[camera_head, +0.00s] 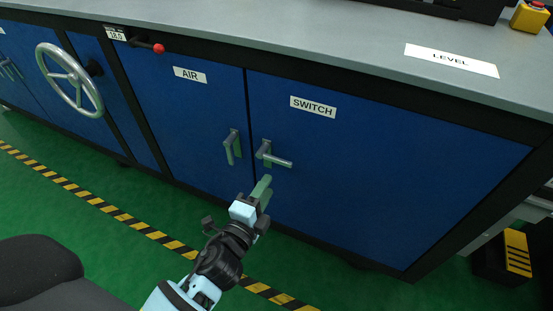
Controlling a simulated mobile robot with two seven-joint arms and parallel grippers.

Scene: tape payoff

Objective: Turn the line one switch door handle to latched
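The blue door labelled SWITCH (390,165) is closed in the middle of the head view. Its metal lever handle (275,160) is near the door's left edge, with the lever pointing right and slightly down. My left gripper (265,185) is just below the handle in the picture, with its fingers pointing up toward it. A small gap shows between the fingertips and the lever, and I see no contact. The fingers overlap from this side, so their opening is unclear. My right gripper is out of view.
The AIR door (190,110) is closed, its handle (232,147) hanging down close to the left of the SWITCH handle. A metal handwheel (70,80) and a red-knobbed lever (158,48) stick out further left. The grey worktop (370,50) overhangs above. The green floor has a striped line (130,220).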

